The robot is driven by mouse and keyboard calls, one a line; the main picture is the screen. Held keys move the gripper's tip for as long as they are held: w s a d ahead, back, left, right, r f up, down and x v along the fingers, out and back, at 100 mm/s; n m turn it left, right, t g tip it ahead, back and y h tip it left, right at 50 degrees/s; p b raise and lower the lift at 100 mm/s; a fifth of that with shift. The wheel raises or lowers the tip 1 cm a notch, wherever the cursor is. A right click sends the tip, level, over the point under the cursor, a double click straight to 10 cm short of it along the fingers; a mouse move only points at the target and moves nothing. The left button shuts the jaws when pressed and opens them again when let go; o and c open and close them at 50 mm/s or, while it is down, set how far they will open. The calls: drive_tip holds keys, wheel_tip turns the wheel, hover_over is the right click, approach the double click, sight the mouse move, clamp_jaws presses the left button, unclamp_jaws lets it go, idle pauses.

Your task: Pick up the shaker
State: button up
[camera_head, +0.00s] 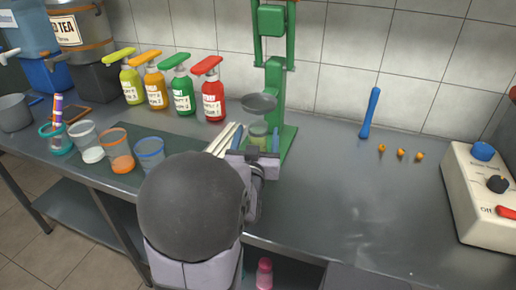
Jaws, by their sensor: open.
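My gripper (256,142) is open, with its blue fingertips apart at the foot of the green press (274,95). A small clear cup with greenish contents (258,131) stands between or just beyond the fingertips, under the press's grey dish (259,103). I cannot tell whether the fingers touch it. No thing is clearly marked as the shaker; this cup may be it, but I cannot tell. A pink bottle-like thing (264,272) shows below the counter's front edge. My arm hides part of the counter and the cup's lower part.
Several pump bottles (183,92) stand behind a dark mat with several cups (117,150). Pale sticks (222,140) lie left of my gripper. A blue tool (370,113), small orange pieces (400,153) and a control box (480,190) are right. The counter's right middle is clear.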

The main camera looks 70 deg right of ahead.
sight(259, 125)
drive_tip(key=shift+p+x, duration=0.3)
drive_tip(key=shift+x, duration=2.9)
drive_tip(key=shift+f, duration=0.1)
clamp_jaws()
